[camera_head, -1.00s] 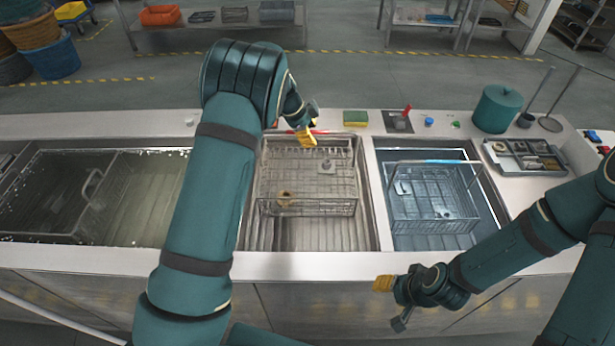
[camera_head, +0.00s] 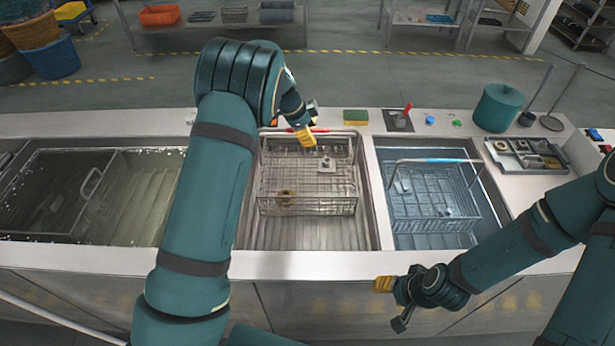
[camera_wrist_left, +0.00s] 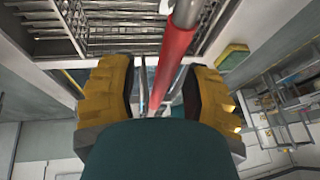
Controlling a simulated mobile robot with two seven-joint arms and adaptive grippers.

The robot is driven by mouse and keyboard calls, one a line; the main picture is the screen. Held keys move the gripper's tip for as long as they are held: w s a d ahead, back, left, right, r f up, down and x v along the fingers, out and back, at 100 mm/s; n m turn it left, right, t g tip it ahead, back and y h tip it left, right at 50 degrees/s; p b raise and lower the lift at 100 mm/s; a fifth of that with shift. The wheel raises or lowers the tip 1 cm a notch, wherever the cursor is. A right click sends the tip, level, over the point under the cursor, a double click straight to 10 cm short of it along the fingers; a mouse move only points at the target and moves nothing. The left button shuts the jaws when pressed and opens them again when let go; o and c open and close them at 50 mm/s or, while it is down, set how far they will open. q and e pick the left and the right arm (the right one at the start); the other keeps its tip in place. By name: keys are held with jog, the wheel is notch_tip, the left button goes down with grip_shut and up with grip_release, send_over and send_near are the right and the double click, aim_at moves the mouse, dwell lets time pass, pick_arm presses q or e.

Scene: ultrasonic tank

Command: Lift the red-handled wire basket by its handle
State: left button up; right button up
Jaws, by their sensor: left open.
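The wire basket (camera_head: 307,193) sits in the middle tank, with a few small parts inside. Its red handle (camera_head: 320,129) runs across the far side of the basket and is partly hidden by my left gripper. My left gripper (camera_head: 304,132) is at this handle. In the left wrist view the red grip (camera_wrist_left: 174,58) passes between the two yellow fingers (camera_wrist_left: 168,98). The fingers are open, with gaps visible beside the bar. My right gripper (camera_head: 385,286) hangs in front of the counter, away from the basket; its finger opening is unclear.
A blue-handled basket (camera_head: 432,200) stands in the right tank. The left tank (camera_head: 140,215) holds liquid and a wire rack. A sponge (camera_head: 355,117), a green pot (camera_head: 497,108) and a parts tray (camera_head: 525,157) sit on the counter.

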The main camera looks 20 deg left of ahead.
pick_arm(q)
jog(key=shift+f, duration=0.1)
dwell(0.4)
grip_shut()
